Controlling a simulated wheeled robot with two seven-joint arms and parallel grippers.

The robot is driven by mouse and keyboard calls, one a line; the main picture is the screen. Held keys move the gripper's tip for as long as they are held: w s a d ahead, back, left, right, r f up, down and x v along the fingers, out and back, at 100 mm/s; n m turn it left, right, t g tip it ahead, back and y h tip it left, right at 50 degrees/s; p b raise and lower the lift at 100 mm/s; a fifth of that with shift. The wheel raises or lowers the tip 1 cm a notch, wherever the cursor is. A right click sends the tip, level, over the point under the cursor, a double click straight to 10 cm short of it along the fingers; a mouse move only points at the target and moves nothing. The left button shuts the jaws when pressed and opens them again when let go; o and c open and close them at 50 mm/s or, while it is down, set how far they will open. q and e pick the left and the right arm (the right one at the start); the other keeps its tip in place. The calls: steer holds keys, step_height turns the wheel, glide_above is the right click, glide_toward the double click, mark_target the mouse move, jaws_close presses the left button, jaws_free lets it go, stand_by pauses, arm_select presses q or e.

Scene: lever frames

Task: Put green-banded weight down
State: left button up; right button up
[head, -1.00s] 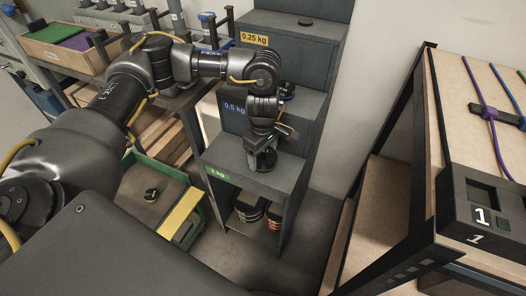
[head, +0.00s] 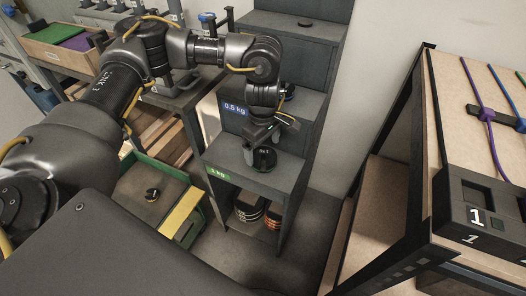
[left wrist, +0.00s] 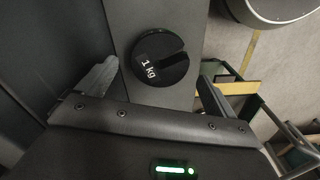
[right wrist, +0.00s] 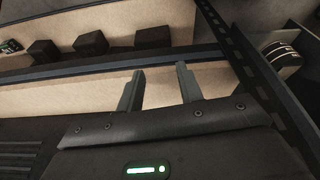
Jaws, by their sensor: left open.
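A dark round weight marked 1 kg (head: 263,159) stands upright on the lowest step (head: 237,160) of the grey stepped rack, by the green 1 kg label (head: 217,173). Its slotted top (left wrist: 160,58) shows in the left wrist view; I cannot make out its band colour. My left gripper (head: 266,135) is open just above the weight, with its fingers (left wrist: 158,72) spread either side of it in the left wrist view. My right gripper (right wrist: 158,80) is open and empty, beside a wooden board with dark blocks.
A blue-banded weight (head: 288,91) sits on the 0.5 kg step and a dark one (head: 305,23) on the top step. A green bin (head: 150,222) with another weight (head: 152,195) stands left of the rack. A wooden bench (head: 458,150) with cords is at right.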

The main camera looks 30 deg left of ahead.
arm_select(q)
step_height(320, 180, up, 8)
steer(key=p, duration=0.1)
steer(key=shift+r, duration=0.25)
arm_select(e)
steer(key=x, duration=0.3)
steer(key=shift+s+f, duration=0.2)
steer(key=shift+f, duration=0.1)
steer(key=shift+s, duration=0.1)
